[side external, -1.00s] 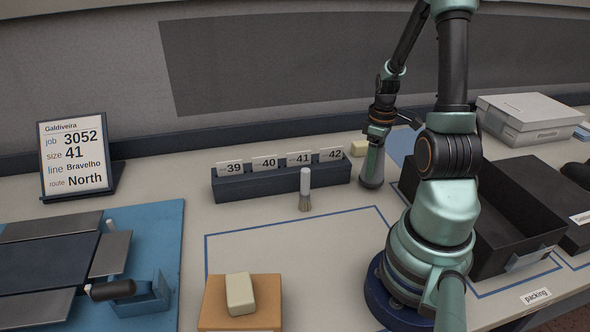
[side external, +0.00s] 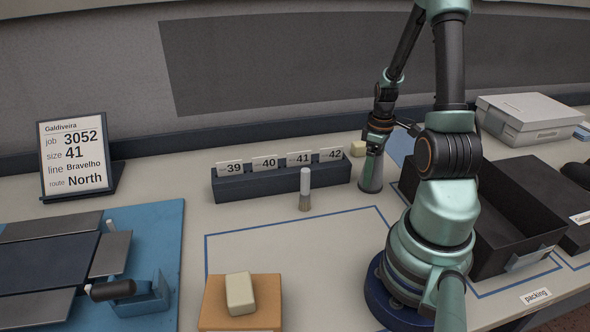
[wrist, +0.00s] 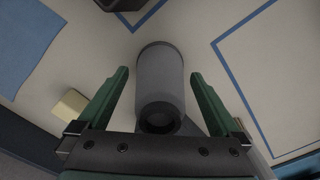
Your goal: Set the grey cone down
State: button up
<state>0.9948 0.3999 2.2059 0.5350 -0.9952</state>
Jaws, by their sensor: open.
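The grey cone (side external: 371,174) is upright at the right end of the size-card rack, and its base appears to rest on the bench. In the wrist view the cone (wrist: 160,80) lies between the two green fingers. My gripper (wrist: 159,73) is open around it, with a visible gap on each side. In the side view my gripper (side external: 376,147) is at the cone's upper part, and its fingers are hard to make out there.
The dark rack (side external: 282,181) with numbered cards stands left of the cone. A brush (side external: 305,190) stands in front of the rack. A pale block (side external: 358,148) is behind. A black open box (side external: 510,245) is to the right. The blue-outlined area (side external: 300,245) is largely clear.

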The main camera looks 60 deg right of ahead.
notch_tip(320, 180, up, 12)
jog(key=w+a+r+t+h, duration=0.1)
jog(key=w+a+r, duration=0.2)
jog(key=w+a, duration=0.15)
jog(key=w+a+r+t, duration=0.1)
jog(key=w+a+r, duration=0.1)
jog(key=w+a, duration=0.3)
jog(key=a+r+t, duration=0.1)
jog(key=a+r, duration=0.1)
jog(key=a, duration=0.7)
jog(key=a+r+t+y, duration=0.1)
jog(key=a+r+t, duration=0.1)
jog(key=a, duration=0.8)
jog(key=shift+w+r+t, duration=0.3)
jog(key=shift+r, duration=0.2)
jog(key=shift+d, duration=0.1)
